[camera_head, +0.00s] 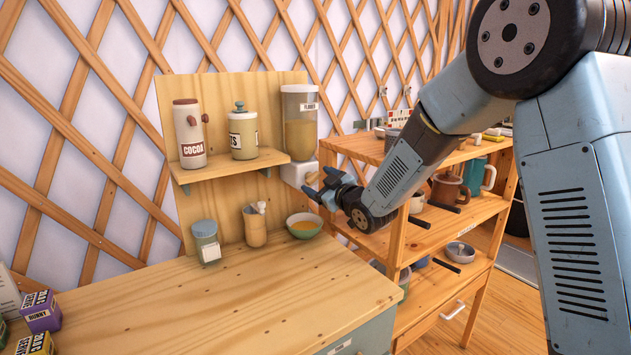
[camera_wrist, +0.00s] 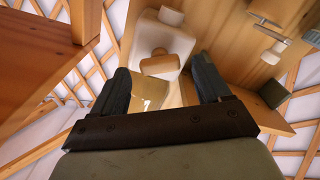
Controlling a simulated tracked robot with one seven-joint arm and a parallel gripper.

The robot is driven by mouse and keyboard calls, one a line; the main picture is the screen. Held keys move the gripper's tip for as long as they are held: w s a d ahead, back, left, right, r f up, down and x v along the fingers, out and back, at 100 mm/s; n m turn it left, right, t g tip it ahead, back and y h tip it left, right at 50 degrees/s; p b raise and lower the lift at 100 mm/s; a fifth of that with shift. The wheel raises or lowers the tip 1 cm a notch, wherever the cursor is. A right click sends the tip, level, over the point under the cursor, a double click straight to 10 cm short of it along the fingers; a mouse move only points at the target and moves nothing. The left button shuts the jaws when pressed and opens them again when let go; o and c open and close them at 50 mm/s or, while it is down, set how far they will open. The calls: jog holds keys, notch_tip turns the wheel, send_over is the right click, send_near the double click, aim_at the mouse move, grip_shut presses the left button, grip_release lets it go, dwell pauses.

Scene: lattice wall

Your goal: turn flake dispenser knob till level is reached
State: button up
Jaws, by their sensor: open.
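The flake dispenser (camera_head: 300,122) is a clear hopper of yellow-tan flakes with a white lid and a white base (camera_head: 297,174), fixed at the right end of the wooden backboard. In the wrist view, its white body (camera_wrist: 164,38) carries a brown knob (camera_wrist: 154,65), with the hopper (camera_wrist: 151,92) below it in the picture. My gripper (camera_head: 322,190) is open beside the base at its right. In the wrist view, the knob lies between the fingertips of my gripper (camera_wrist: 161,70), with no clear contact. A bowl (camera_head: 304,225) with an orange-yellow filling stands below the dispenser. Its level line is not visible.
A shelf (camera_head: 230,166) left of the dispenser holds a cocoa canister (camera_head: 189,135) and a lidded jar (camera_head: 243,135). A small jar (camera_head: 206,242) and a beige pot (camera_head: 255,227) stand on the counter (camera_head: 215,310). A shelving unit (camera_head: 440,230) stands close at right.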

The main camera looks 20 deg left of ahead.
jog(key=shift+x, duration=1)
jog(key=shift+c, duration=0.3)
jog(key=c, duration=1)
jog(key=shift+w+d+m, duration=0.1)
jog(key=shift+m, duration=2.7)
jog(key=o, duration=1.1)
jog(key=shift+c, duration=0.2)
